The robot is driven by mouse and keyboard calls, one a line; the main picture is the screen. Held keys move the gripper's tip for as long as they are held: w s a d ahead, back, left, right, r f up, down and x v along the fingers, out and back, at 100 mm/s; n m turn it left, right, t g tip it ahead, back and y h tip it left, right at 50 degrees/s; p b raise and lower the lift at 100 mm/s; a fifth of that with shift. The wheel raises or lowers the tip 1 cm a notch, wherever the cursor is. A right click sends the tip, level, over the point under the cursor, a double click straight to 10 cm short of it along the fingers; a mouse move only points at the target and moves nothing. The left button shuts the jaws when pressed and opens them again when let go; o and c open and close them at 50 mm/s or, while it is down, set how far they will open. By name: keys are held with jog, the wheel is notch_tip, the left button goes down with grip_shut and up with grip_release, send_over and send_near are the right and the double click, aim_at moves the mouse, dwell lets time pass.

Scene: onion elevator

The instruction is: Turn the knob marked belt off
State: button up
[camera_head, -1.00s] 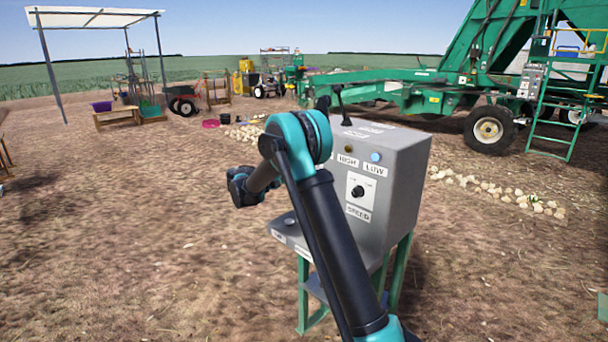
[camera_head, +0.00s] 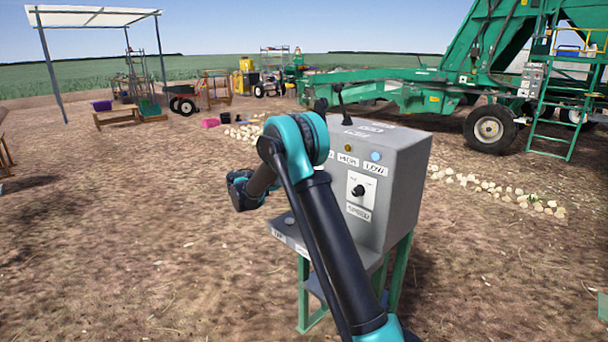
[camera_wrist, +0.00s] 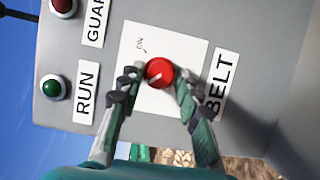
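The belt knob (camera_wrist: 160,72) is round and red with a pale pointer line. It sits on a white plate (camera_wrist: 172,40) marked ON, beside the BELT label (camera_wrist: 219,86); the lettering is turned sideways in the wrist view. My gripper (camera_wrist: 159,70) has its two fingers apart, one on each side of the knob. The right finger is very close to the knob or touching it; a narrow gap seems to show at the left finger. In the head view my arm hides the gripper's fingertips and the belt knob. The grey control box (camera_head: 405,185) stands on green legs.
A green RUN button (camera_wrist: 54,88) and a red button (camera_wrist: 63,5) lie left of the knob. A black SPEED knob (camera_head: 359,190) is on the box's nearer face. A lever (camera_head: 342,105) rises from its top. Bare ground is open to the left.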

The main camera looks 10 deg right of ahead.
jog(key=shift+o, duration=0.9)
jog(key=v, duration=1.2)
